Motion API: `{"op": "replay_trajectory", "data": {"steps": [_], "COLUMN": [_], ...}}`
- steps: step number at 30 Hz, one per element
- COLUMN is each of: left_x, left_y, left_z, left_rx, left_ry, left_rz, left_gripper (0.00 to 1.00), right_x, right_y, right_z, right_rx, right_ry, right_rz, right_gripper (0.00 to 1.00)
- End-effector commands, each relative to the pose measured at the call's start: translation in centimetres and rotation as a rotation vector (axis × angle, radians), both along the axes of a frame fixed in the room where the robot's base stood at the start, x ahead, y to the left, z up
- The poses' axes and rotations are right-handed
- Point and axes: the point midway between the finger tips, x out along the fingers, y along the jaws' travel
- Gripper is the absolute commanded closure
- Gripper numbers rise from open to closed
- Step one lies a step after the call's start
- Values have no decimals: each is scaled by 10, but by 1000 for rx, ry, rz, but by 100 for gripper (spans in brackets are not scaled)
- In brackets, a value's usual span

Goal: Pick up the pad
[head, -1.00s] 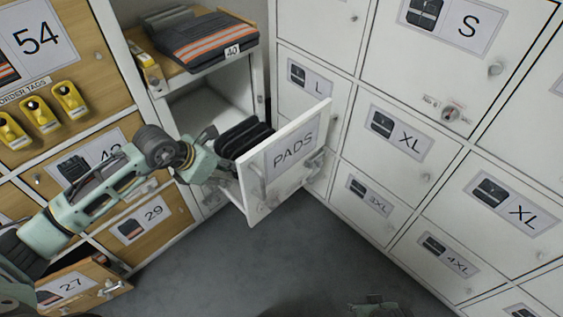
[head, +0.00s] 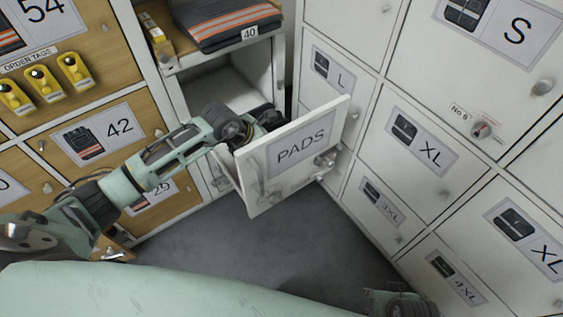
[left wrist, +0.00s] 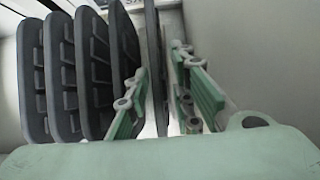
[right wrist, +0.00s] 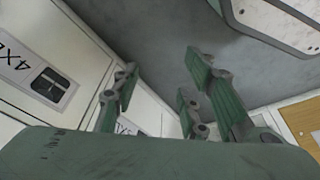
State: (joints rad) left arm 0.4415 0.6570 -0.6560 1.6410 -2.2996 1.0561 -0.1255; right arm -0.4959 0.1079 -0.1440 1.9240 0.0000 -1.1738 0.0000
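Several dark grey pads stand on edge in a row inside the open drawer marked PADS (head: 262,188). In the left wrist view, the nearest pad to the right (left wrist: 156,60) stands edge-on between the fingers of my left gripper (left wrist: 160,100). Those fingers are apart, with a visible gap on the pad's right side; contact on its left side is unclear. Other pads (left wrist: 62,75) stand to the left of the fingers. In the head view, the drawer front and my wrist mostly hide the left gripper and the pads. My right gripper (right wrist: 170,95) is open and empty, low at the bottom right (head: 398,303).
White lockers (head: 425,140) line the right side, and wooden lockers (head: 105,130) stand on the left. A shelf above the drawer holds folded dark clothing with orange stripes (head: 225,20). Yellow tags (head: 42,85) hang at the left. Grey floor (head: 285,240) is clear before the drawer.

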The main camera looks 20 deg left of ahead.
Motion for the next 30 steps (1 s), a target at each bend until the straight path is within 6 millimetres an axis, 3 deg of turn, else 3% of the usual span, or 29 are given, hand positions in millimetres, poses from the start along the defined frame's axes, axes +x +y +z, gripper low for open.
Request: {"op": "replay_trajectory", "data": {"steps": [12, 21, 28, 30], "left_x": [22, 24, 24, 24], "left_y": [-15, -16, -15, -15], "left_z": [-43, -45, -45, -45], "left_rx": [-2, 0, 0, 0], "left_ry": [0, -1, 0, 0], "left_rz": [0, -1, 0, 0], "left_gripper": [78, 78, 98, 100], "right_x": [4, 3, 4, 4], "right_y": [-1, -1, -1, -1], "right_z": [41, 46, 46, 46], "right_rx": [1, 1, 1, 1], "right_ry": [-23, -23, -24, -24], "right_rz": [-4, -4, -4, -4], "right_gripper": [60, 60, 60, 60]}}
